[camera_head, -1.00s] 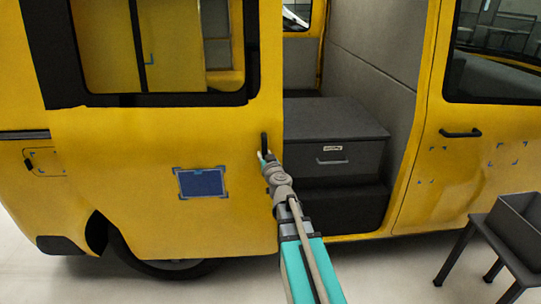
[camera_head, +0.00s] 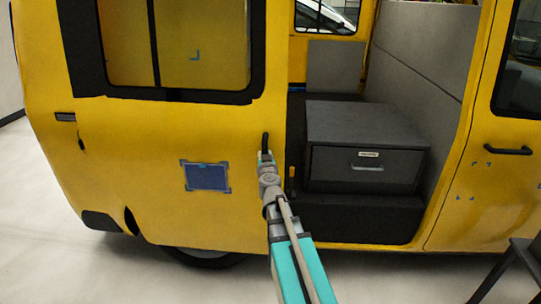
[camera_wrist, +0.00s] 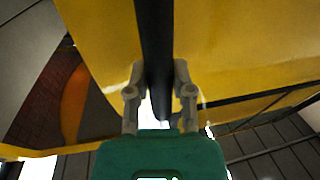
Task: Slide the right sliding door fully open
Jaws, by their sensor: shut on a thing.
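The yellow sliding door (camera_head: 150,145) of the van stands to the left of a wide opening in the head view. It has a window at the top and a blue square panel (camera_head: 206,176) with corner marks. Its black vertical handle (camera_head: 265,142) is near the door's right edge. My gripper (camera_head: 266,157) is at this handle. In the wrist view, the two grey fingers of my gripper (camera_wrist: 157,78) are closed on either side of the dark handle bar (camera_wrist: 154,35), holding it. The far end of the door's track is not clearly visible.
A dark grey drawer box (camera_head: 365,145) sits inside the opening on a black step (camera_head: 360,217). The yellow front door (camera_head: 490,190) is to the right, with its own handle (camera_head: 480,150). A dark stand (camera_head: 512,270) is at the lower right. Pale floor is clear at the left.

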